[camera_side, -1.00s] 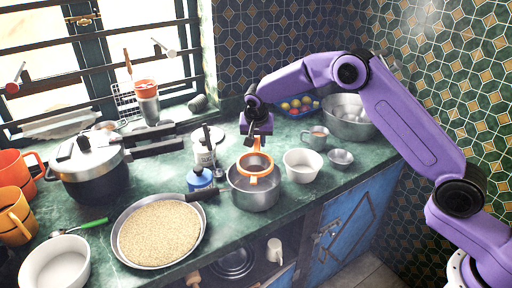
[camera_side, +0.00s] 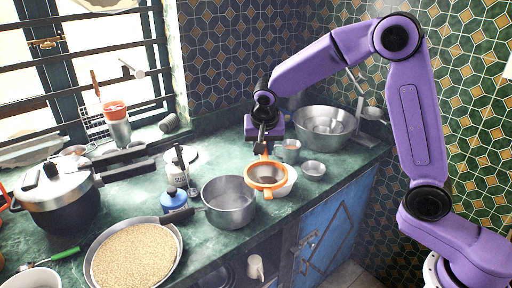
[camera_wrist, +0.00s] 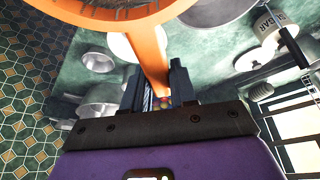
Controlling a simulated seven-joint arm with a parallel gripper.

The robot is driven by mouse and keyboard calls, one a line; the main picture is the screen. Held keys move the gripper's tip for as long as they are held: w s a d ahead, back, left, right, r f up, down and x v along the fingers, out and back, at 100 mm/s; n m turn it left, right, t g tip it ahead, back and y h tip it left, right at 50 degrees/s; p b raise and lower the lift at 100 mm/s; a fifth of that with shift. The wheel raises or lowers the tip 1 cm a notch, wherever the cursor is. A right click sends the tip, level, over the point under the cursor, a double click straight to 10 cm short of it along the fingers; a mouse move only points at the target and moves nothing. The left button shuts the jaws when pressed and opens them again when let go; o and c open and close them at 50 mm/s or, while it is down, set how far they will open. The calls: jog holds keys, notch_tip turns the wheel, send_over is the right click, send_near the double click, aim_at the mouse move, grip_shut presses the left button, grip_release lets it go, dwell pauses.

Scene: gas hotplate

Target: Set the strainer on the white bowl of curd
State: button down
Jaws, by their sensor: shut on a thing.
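The strainer (camera_side: 266,175) has an orange rim and handle and a mesh basket. My gripper (camera_side: 264,145) is shut on its handle and holds it up, basket toward the camera. In the wrist view the strainer (camera_wrist: 148,45) fills the top, its handle running down between the fingers (camera_wrist: 160,100). The white bowl (camera_side: 290,182) is mostly hidden behind the strainer in the side view, with only its right part showing. In the wrist view the bowl (camera_wrist: 122,46) shows partly beside the handle. The strainer appears above the bowl; I cannot tell the gap. The curd is not clearly visible.
A steel saucepan (camera_side: 229,205) stands just left of the strainer. A small steel bowl (camera_side: 313,170), a cup (camera_side: 290,150) and a large steel bowl (camera_side: 325,128) stand behind and right. A blue-topped object (camera_side: 173,201) and a pan of grain (camera_side: 138,262) are further left.

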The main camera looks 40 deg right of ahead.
jog(key=w+d+f+m+g, duration=0.1)
jog(key=d+f+m, duration=0.1)
jog(key=d, duration=0.5)
jog(key=w+d+f+m+g+h, duration=0.1)
jog(key=w+d+f+m, duration=0.1)
jog(key=d, duration=0.4)
jog(key=w+d+f+m+h, duration=0.1)
jog(key=w+d+f+m, duration=0.1)
jog(key=d+m, duration=0.3)
jog(key=d+f, duration=0.1)
jog(key=d, duration=0.1)
jog(key=shift+w+d+f+g, duration=0.2)
jog(key=shift+d+f+g, duration=0.15)
jog(key=shift+f+g, duration=0.05)
jog(key=shift+f, duration=2.9)
jog(key=shift+f, duration=0.6)
jog(key=c, duration=0.8)
grip_release()
jog(key=shift+a, duration=0.1)
